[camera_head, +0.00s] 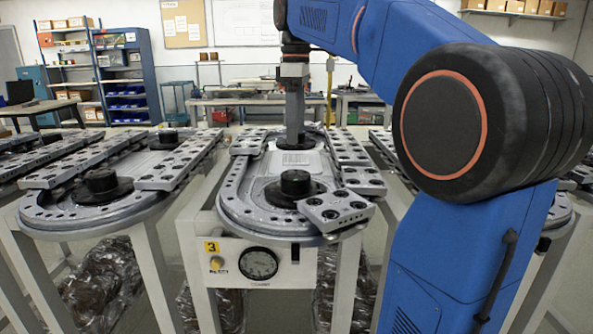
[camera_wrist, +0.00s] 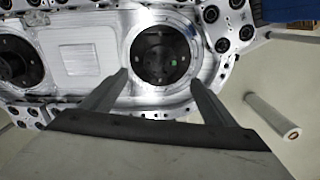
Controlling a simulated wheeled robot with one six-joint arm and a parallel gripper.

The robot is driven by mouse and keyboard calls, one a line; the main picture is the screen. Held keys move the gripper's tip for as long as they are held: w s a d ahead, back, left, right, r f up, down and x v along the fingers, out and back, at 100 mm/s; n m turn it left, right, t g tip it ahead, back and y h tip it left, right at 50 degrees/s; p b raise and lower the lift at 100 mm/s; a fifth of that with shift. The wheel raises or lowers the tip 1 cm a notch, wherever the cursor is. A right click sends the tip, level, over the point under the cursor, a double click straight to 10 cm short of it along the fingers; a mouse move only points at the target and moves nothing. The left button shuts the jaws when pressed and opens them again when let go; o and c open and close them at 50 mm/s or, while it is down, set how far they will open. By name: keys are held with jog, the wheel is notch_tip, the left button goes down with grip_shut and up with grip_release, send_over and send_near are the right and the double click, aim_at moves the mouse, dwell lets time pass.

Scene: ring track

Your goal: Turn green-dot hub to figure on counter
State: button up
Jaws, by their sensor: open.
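The green-dot hub (camera_wrist: 158,50) is a dark round hub inside a bright metal ring in the wrist view, with a small green dot (camera_wrist: 174,63) at its lower right. My gripper (camera_wrist: 159,76) is open, its two fingers apart on either side of the hub's near edge. In the head view my gripper (camera_head: 295,143) points down over the far end of the middle track, hiding the hub there. A second dark hub (camera_head: 295,184) stands at the near end. A round dial (camera_head: 258,263) is on the front panel; its reading is too small to tell.
Grey carriage blocks with dark holes line the track (camera_head: 357,170); some stick out at the near right corner (camera_head: 335,209). Similar tracks (camera_head: 75,207) stand on both sides. A yellow plate marked 3 (camera_head: 212,247) and a knob (camera_head: 216,264) are left of the dial.

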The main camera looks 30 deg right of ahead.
aim_at(296, 174)
notch_tip(296, 174, down, 12)
jog(key=shift+r, duration=0.1)
dwell(0.4)
jog(key=c, duration=1)
